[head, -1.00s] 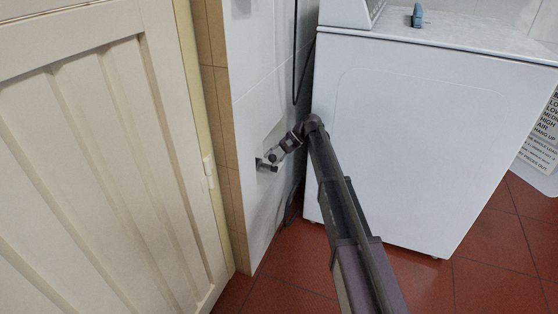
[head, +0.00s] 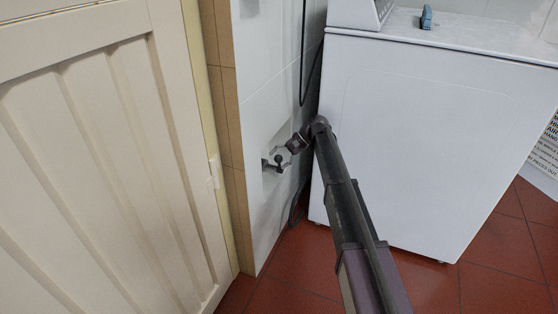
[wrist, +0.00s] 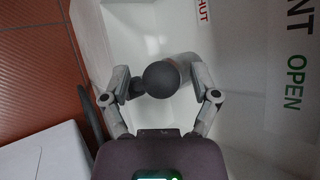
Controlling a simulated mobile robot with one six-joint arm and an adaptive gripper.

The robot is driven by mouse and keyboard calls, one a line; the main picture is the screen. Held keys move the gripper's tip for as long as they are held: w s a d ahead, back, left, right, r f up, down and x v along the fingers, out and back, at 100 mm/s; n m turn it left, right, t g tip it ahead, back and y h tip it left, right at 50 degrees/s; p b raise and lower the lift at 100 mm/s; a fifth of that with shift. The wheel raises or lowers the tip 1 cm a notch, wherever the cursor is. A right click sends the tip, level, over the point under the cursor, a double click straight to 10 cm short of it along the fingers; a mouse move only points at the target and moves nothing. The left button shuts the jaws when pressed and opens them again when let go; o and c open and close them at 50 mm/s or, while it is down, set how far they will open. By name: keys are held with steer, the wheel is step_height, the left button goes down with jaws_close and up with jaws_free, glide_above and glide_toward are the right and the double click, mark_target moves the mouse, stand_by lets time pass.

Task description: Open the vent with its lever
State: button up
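The vent lever shows in the wrist view as a dark round knob (wrist: 160,79) on a grey stem, in front of a white recess. My gripper (wrist: 163,84) has its two fingers apart, one on each side of the knob. Whether either touches is not clear. In the head view my gripper (head: 277,160) is at the small wall recess, with the dark lever knob (head: 281,160) between its fingers. The vent opening itself cannot be made out.
Red "SHUT" lettering (wrist: 202,11) and green "OPEN" lettering (wrist: 294,83) are on the white surface. A white appliance (head: 420,140) stands right of my arm. A cream door (head: 110,150) is at the left. A dark cable hangs by the wall. The floor is red tile (head: 490,270).

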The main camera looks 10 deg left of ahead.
steer(key=shift+s+r, duration=0.1)
steer(key=shift+s, duration=0.1)
jaws_close()
steer(key=s+d+r+n+t+h+p, duration=0.1)
steer(key=s+d+r+n+t+p, duration=0.3)
steer(key=n, duration=0.7)
steer(key=s+d+r+n+t+h+p, duration=0.1)
steer(key=s+d+r+n+t+p, duration=0.2)
steer(key=n, duration=0.7)
steer(key=s+t+p, duration=0.2)
steer(key=s+p, duration=0.1)
steer(key=shift+s+d+r+n+h+p, duration=0.25)
steer(key=shift+d+r+n+h+p, duration=0.1)
steer(key=shift+d+n+h+p, duration=0.05)
